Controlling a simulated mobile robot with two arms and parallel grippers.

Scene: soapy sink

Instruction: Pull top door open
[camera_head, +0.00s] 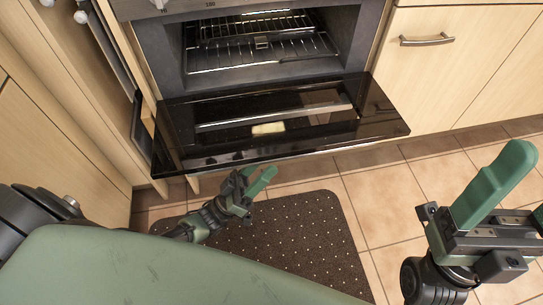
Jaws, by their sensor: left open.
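The oven door (280,119) is a black glass panel. It is swung down and open, and lies out in front of the oven (262,45). The oven's inside and its wire racks (262,41) show. My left gripper (262,180) is open and empty, with green fingers, in front of and below the door's front edge, apart from it in the picture. My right gripper (515,185) is large at the right edge, away from the door; its fingers look spread, with one mostly cut off by the frame. No separate upper door shows.
A drawer front with a metal handle (427,40) is right of the oven. Wooden cabinets (50,140) stand on the left. A dark dotted mat (310,235) lies on the tiled floor (405,205) below the door.

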